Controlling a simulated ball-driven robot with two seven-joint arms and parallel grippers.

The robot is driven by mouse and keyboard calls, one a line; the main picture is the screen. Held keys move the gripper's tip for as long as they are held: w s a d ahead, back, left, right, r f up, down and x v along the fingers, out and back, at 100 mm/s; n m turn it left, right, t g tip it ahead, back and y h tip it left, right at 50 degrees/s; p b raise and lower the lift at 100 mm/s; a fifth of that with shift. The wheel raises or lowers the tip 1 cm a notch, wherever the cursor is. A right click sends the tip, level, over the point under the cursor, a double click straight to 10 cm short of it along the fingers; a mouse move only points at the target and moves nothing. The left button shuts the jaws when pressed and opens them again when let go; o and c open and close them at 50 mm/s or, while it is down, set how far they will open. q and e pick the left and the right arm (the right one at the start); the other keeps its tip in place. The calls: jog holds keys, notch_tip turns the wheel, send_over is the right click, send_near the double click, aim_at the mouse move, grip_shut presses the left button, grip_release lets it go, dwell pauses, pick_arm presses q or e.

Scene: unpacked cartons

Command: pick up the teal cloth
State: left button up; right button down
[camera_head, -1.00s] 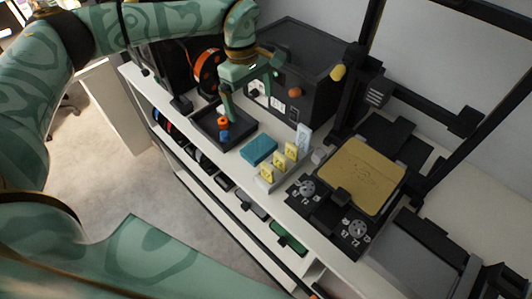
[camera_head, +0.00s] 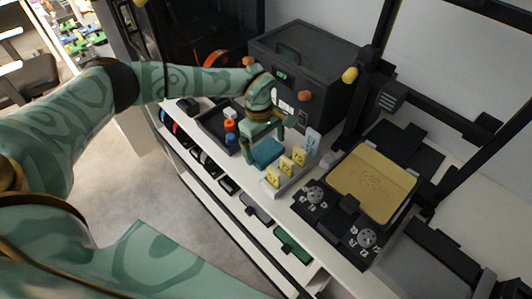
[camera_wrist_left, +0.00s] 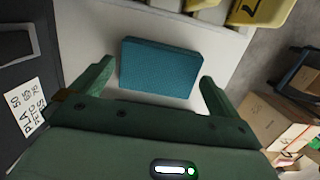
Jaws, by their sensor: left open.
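The teal cloth (camera_head: 267,152) is a small folded block lying on the white shelf top. In the left wrist view the cloth (camera_wrist_left: 160,67) lies flat just ahead of my fingers, centred between them. My left gripper (camera_head: 266,150) is over the cloth, pointing down, with a finger on each side. In the left wrist view the gripper (camera_wrist_left: 155,85) is open and empty, its fingers apart from the cloth's edges. The height of the fingertips over the shelf is hard to tell. My right gripper is not in view.
A black tray (camera_head: 211,124) with an orange-and-blue item (camera_head: 230,132) stands left of the cloth. Yellow tags (camera_head: 285,165) in a holder stand close on its right. A black box (camera_head: 318,70) is behind. A printer with a gold plate (camera_head: 372,183) fills the right side.

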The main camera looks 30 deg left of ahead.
pick_arm(q)
jog(key=shift+f, duration=0.5)
jog(key=c, duration=0.7)
jog(key=shift+r, duration=0.1)
